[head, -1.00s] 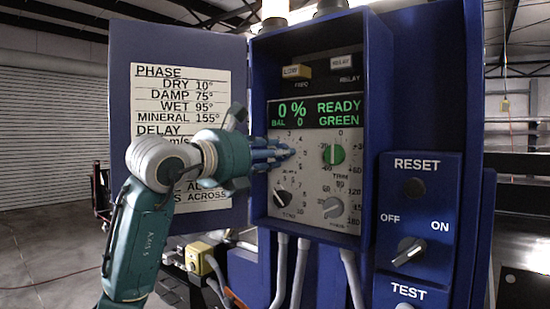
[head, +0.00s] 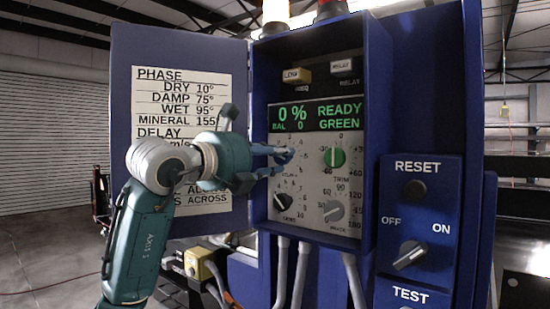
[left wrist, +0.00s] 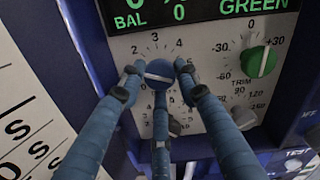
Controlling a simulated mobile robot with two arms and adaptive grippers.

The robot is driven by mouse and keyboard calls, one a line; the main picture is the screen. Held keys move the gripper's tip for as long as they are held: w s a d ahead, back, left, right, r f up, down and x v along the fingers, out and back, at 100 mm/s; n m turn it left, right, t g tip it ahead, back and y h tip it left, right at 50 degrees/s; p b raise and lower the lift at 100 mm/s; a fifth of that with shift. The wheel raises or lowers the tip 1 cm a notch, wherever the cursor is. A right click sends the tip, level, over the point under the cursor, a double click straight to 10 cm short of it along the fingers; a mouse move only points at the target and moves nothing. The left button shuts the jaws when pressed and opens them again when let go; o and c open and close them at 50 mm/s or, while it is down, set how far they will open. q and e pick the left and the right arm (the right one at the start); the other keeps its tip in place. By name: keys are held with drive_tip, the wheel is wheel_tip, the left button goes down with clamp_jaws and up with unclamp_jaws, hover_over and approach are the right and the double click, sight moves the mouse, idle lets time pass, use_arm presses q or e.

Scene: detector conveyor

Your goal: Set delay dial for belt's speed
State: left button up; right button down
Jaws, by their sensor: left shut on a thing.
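The blue delay dial (left wrist: 159,73) sits on the grey control panel, below the screen, with printed numbers around it. In the left wrist view a white line crosses it nearly level, slightly lower at the right; I cannot tell which end points. My left gripper (head: 279,157) reaches in from the left, its blue fingers around this dial and shut on it. The fingers also show in the left wrist view (left wrist: 158,88), hiding part of the scale. A hinged door card (head: 180,105) lists PHASE and DELAY settings; my gripper hides part of its DELAY lines. My right gripper is out of view.
The green TRIM knob (head: 334,157) is right of the dial, with a black knob (head: 283,200) and grey PHASE knob (head: 333,211) below. The screen (head: 318,115) reads 0 %, BAL 0, READY, GREEN. The box walls and open door flank my gripper.

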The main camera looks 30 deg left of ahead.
use_arm(q)
drive_tip(key=o, duration=1.1)
drive_tip(key=shift+d+f, duration=0.1)
drive_tip(key=shift+f, duration=0.25)
drive_tip(key=shift+o, duration=0.2)
drive_tip(key=shift+r, duration=0.1)
drive_tip(key=s, duration=1.1)
drive_tip(key=shift+s+a, duration=0.4)
drive_tip(key=shift+a, duration=0.05)
